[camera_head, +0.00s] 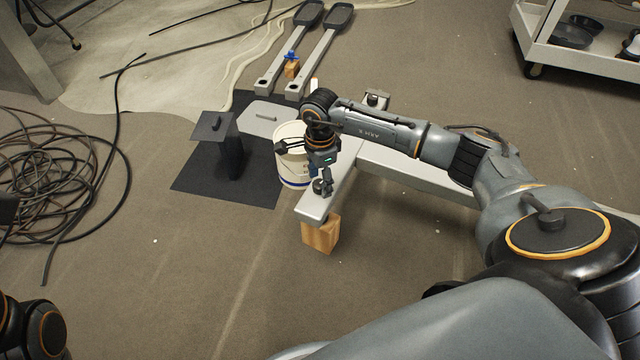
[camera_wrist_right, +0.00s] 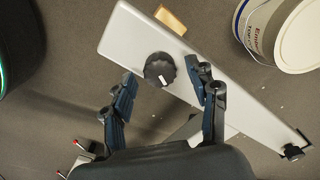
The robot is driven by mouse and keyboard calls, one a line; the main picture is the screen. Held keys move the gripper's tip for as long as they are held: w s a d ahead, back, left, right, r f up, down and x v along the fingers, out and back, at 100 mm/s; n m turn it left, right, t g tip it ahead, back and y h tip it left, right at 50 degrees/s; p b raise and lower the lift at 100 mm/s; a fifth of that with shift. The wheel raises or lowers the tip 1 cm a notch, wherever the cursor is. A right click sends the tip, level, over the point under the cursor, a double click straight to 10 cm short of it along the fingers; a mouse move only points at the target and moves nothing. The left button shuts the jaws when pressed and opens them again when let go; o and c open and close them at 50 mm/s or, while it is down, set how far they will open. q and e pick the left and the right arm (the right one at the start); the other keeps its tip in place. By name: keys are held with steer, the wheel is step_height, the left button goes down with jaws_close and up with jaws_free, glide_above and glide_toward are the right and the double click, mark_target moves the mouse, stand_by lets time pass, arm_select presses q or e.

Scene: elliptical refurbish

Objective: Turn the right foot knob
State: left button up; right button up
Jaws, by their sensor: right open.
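The foot is a pale grey bar (camera_head: 312,207) with its near end resting on a wooden block (camera_head: 320,234). A black ribbed knob with a white mark (camera_wrist_right: 160,69) stands on top of this end. In the head view the knob (camera_head: 318,187) shows small and partly covered by my gripper. My right gripper (camera_head: 324,182) points down over it. In the right wrist view its two blue-grey fingers (camera_wrist_right: 164,80) are open, one on each side of the knob, with gaps visible. Whether the fingertips are level with the knob I cannot tell. My left gripper is not visible.
A white bucket (camera_head: 293,155) stands close left of the foot. A dark mat (camera_head: 200,182) carries a black stand (camera_head: 229,158). Two grey pedal arms (camera_head: 318,48) lie behind. Coiled cable (camera_head: 65,175) is at left, a cart (camera_head: 570,60) at top right. The near floor is clear.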

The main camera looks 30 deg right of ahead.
steer(key=shift+f, duration=0.4)
steer(key=shift+c, duration=0.5)
steer(key=c, duration=1.1)
steer(key=shift+r+m, duration=0.1)
steer(key=shift+m, duration=0.2)
